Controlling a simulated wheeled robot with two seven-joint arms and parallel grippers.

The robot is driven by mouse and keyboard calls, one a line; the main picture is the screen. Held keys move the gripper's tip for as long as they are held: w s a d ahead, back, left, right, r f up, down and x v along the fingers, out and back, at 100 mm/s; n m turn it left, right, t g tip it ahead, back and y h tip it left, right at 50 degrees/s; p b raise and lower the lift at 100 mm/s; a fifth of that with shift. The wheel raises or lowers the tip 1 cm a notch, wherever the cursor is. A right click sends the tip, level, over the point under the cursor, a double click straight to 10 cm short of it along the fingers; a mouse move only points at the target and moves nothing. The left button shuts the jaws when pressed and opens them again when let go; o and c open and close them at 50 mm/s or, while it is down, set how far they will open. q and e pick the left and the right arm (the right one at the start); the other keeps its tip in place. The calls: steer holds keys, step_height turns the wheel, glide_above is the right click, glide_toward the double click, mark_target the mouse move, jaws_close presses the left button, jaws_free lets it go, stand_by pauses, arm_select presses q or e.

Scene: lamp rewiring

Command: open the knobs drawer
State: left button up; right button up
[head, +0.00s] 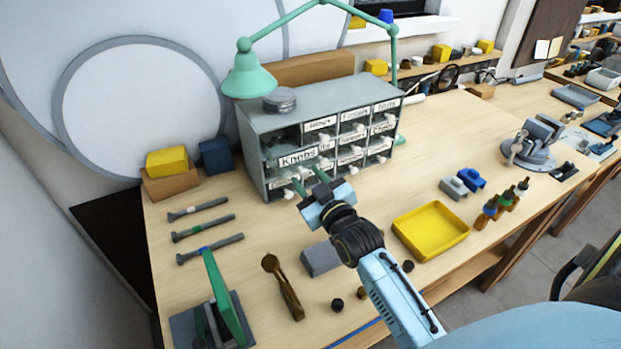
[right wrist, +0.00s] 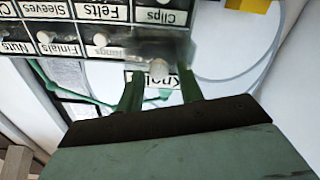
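The grey cabinet (head: 262,117) of small labelled drawers stands at the back of the bench. The knobs drawer (head: 297,157) is in its top row at the left end. Its front sits forward of its neighbours, with a dark opening behind it, so it looks partly pulled out. It also shows upside down in the right wrist view (right wrist: 165,79), with its pale pull between my fingers. My right gripper (head: 309,179) is in front of this drawer. Its two green fingers (right wrist: 160,92) are apart, with a visible gap around the pull. My left gripper is not in view.
A green lamp (head: 249,80) arches over the cabinet, and a round tin (head: 280,99) sits on top. A yellow tray (head: 431,230) and a grey block (head: 321,258) lie near my right arm. Several tools lie at the left. The bench between cabinet and tray is mostly clear.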

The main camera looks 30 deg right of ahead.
steer(key=shift+o, duration=0.3)
steer(key=shift+s, duration=0.1)
steer(key=shift+s, duration=0.2)
steer(key=s+b, duration=0.1)
steer(key=s, duration=1.1)
steer(key=shift+s+a+b, duration=0.35)
steer(key=shift+s+a, duration=0.05)
steer(key=shift+a, duration=0.05)
